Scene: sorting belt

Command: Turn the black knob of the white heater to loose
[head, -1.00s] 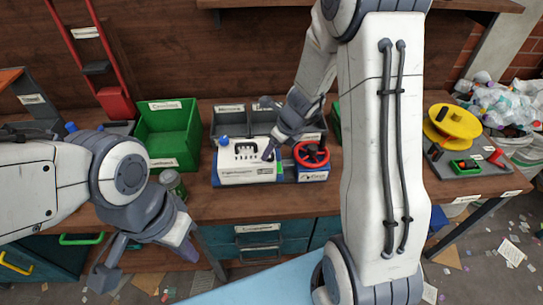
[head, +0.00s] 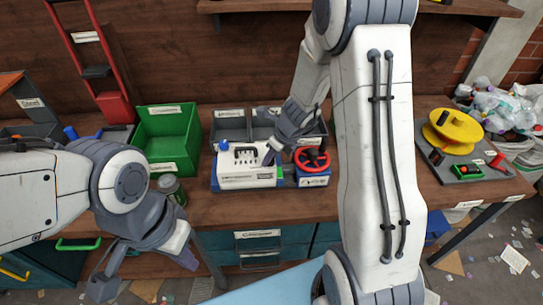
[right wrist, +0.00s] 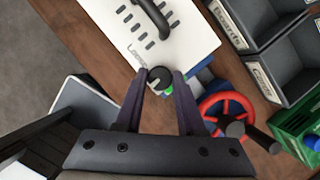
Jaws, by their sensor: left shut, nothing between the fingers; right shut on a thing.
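The white heater (head: 247,178) is a white box with dark slots and a black handle, standing on the wooden bench. In the right wrist view the heater (right wrist: 150,50) shows from above, with its black knob (right wrist: 159,77) at the near edge. My right gripper (right wrist: 160,84) is shut on the knob, one purple finger on each side. In the head view my right gripper (head: 270,157) is at the heater's right end and the knob is hidden there. My left gripper (head: 187,257) is shut and empty, low in front of the bench edge, away from the heater.
A blue unit with a red handwheel (head: 311,160) stands close to the right of the heater. A green bin (head: 168,153) and grey bins (head: 231,122) stand behind. A jar (head: 171,188) stands to the left. A tray with a yellow spool (head: 457,128) is at far right.

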